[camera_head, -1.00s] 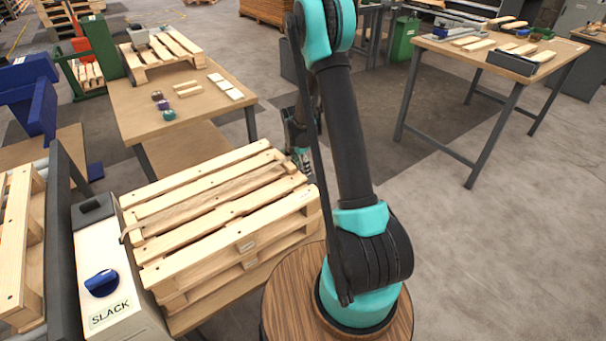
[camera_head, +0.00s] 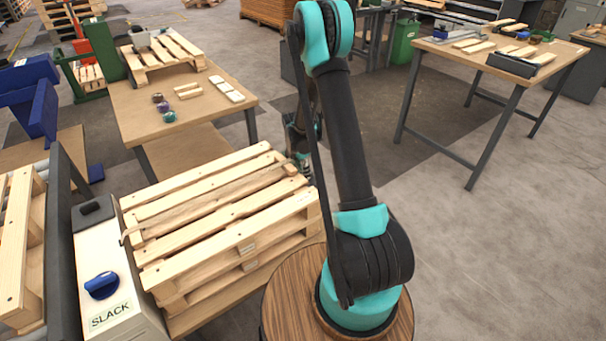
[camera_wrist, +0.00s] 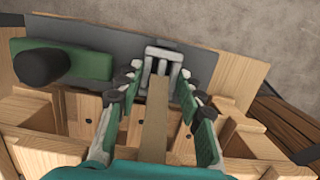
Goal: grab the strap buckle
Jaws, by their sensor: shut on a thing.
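The strap buckle (camera_wrist: 161,62) is a grey metal frame at the end of a tan strap (camera_wrist: 154,120) in the wrist view. My gripper (camera_wrist: 158,82) has its two green-and-grey fingers shut on it, one on each side. In the head view the strap (camera_head: 205,200) lies across the top of the stacked pallets (camera_head: 225,240). There my gripper is at the pallets' far right edge, mostly hidden behind my arm, and the buckle cannot be made out.
A white box with a blue knob (camera_head: 102,285) and a SLACK label stands left of the pallets. A wooden table (camera_head: 135,100) with small parts is behind them. Another workbench (camera_head: 480,70) is at the right. Floor between is clear.

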